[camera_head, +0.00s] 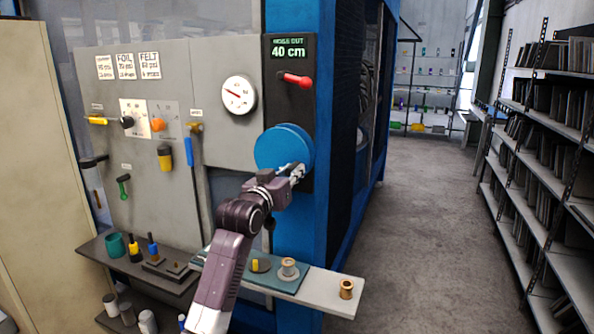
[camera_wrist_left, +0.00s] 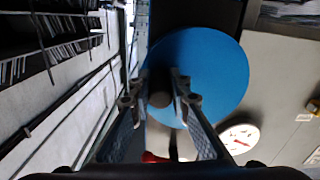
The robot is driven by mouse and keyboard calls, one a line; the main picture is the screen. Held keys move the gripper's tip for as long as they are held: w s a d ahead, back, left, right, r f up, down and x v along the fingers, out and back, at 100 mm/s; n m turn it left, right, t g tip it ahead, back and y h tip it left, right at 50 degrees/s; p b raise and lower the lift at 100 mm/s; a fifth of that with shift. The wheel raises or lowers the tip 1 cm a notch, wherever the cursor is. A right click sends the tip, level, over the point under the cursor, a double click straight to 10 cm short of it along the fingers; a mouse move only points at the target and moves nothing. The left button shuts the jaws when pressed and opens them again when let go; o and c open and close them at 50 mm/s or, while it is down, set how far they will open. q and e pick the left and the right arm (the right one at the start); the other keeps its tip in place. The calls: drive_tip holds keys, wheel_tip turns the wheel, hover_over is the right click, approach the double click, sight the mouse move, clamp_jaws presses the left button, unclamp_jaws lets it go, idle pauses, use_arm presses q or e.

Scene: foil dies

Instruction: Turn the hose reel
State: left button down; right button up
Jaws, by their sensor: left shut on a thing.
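The hose reel is a round blue disc (camera_head: 283,146) on a dark panel of the blue machine; it also fills the middle of the left wrist view (camera_wrist_left: 212,75). A display (camera_head: 289,47) above it reads "HOSE OUT 40 cm". My left gripper (camera_head: 297,172) is at the lower right part of the disc's face. In the left wrist view its fingers (camera_wrist_left: 163,85) are shut on a dark round knob (camera_wrist_left: 160,99) at the disc's edge. The fingers partly hide the knob. My right gripper is in neither view.
A red lever (camera_head: 297,80) and a round gauge (camera_head: 238,95) are above the reel. A shelf with spools (camera_head: 346,289) runs below, under my left arm. Several handles sit on the grey panel (camera_head: 100,150). The aisle (camera_head: 425,230) on the right is clear.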

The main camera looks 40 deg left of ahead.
use_arm(q)
drive_tip(key=m, duration=0.1)
drive_tip(key=f+m, duration=0.1)
drive_tip(key=m, duration=0.1)
drive_tip(key=shift+a+f, duration=0.2)
drive_tip(key=shift+a, duration=0.15)
drive_tip(key=shift+s+a+f+m+p, duration=0.3)
drive_tip(key=shift+a+m, duration=0.5)
drive_tip(key=shift+m, duration=1.15)
drive_tip(key=shift+s+a+f+m+p, duration=0.15)
drive_tip(key=shift+a+f+m+p, duration=0.5)
drive_tip(key=shift+m, duration=1.35)
drive_tip(key=shift+s+a+f+m+b, duration=0.1)
drive_tip(key=shift+s+a+f+m, duration=0.15)
drive_tip(key=shift+a+m, duration=1.25)
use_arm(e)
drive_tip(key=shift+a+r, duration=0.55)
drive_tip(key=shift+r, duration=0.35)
use_arm(q)
drive_tip(key=shift+d+m, duration=0.5)
drive_tip(key=shift+m, duration=0.05)
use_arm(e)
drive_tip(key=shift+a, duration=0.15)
use_arm(q)
drive_tip(key=c, duration=1.8)
unclamp_jaws()
drive_tip(key=shift+w, duration=0.1)
drive_tip(key=v, duration=1.2)
